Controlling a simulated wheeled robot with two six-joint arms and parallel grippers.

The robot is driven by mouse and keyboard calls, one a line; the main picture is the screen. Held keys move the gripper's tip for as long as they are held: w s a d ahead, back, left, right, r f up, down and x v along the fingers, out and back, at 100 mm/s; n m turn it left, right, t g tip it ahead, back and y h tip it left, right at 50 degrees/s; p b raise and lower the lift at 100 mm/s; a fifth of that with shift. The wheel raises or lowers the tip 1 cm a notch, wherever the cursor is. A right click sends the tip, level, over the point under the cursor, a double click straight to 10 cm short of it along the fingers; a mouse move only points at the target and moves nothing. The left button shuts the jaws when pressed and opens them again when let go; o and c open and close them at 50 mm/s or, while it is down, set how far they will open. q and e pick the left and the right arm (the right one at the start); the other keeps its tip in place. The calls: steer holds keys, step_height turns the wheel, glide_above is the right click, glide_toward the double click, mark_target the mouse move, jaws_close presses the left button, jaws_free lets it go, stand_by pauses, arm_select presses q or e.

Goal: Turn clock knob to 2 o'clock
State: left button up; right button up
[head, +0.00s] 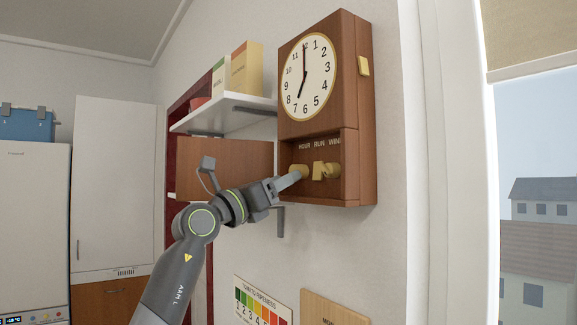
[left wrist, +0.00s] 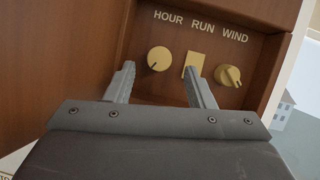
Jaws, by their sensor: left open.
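A brown wooden wall clock (head: 345,90) has a cream dial (head: 318,75) whose hands read about 7 o'clock. Below it, a recessed panel is labelled HOUR, RUN and WIND. The round yellow HOUR knob (left wrist: 159,59), with a dark index line, sits under HOUR; it also shows in the head view (head: 304,170), partly behind a finger. My left gripper (head: 290,179) is open at the panel. In the left wrist view its fingertips (left wrist: 159,70) lie either side of the HOUR knob, the right one near the RUN piece. Contact cannot be told. My right gripper is out of view.
The yellow RUN piece (left wrist: 196,61) and WIND knob (left wrist: 229,76) sit right of the HOUR knob. The recess walls border the panel. A white shelf (head: 215,114) with boxes is left of the clock; a window (head: 535,170) is at right.

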arm_select(q)
steer(key=shift+p+x, duration=0.45)
steer(key=shift+x, duration=0.9)
steer(key=shift+c, duration=0.8)
steer(key=c, duration=0.8)
steer(key=shift+n+t+y, duration=0.3)
steer(key=shift+n, duration=0.2)
